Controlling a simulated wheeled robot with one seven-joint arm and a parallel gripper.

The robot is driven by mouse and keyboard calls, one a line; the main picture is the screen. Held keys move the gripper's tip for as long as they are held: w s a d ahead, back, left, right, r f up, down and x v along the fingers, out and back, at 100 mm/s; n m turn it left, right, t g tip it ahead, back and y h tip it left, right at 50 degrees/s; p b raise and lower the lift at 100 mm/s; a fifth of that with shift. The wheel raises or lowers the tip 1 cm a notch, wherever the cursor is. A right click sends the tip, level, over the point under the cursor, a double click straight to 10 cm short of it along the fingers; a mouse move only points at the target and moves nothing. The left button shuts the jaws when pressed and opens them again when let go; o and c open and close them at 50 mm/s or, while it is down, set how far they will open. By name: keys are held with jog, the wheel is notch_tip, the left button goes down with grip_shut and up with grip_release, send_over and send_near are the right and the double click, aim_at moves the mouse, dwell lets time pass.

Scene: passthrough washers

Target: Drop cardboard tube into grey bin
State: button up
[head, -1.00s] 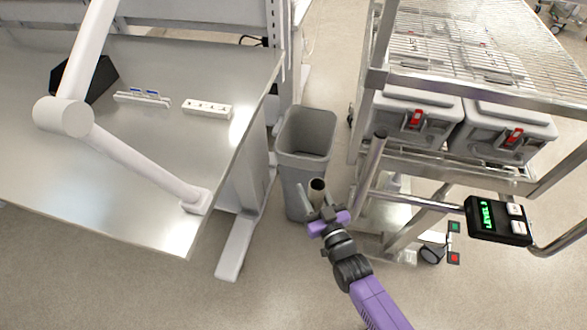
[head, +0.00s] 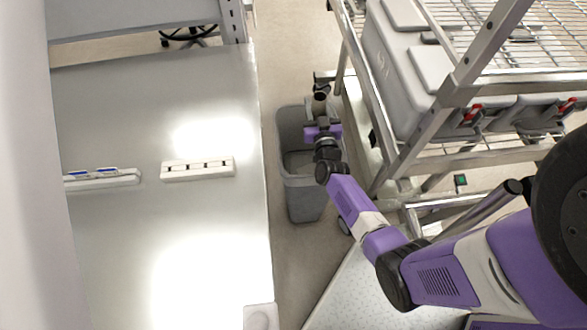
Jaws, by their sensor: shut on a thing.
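The grey bin (head: 305,203) stands on the floor between the table and the wire-shelf cart in the head view. My arm crosses over it and hides part of its opening. My gripper (head: 321,92) is above the bin's far right side and shut on the cardboard tube (head: 320,103). The tube is small in the picture and looks upright, with its open end facing up. Its lower part is hidden behind the gripper. I cannot tell how high it is above the rim.
The metal table (head: 130,240) is close on the left, with a white power strip (head: 198,168) on it. The wire-shelf cart (head: 430,150) with lidded grey boxes (head: 395,75) is close on the right. A narrow strip of floor lies between them.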

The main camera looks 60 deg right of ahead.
notch_tip(320, 180, down, 6)
jog(key=b, duration=0.5)
jog(key=shift+w+d+b, duration=0.3)
jog(key=shift+d+b, duration=0.05)
jog(key=shift+b, duration=0.05)
jog(key=o, duration=1.4)
notch_tip(320, 180, up, 20)
jog(key=p, duration=1)
jog(key=shift+p, duration=0.3)
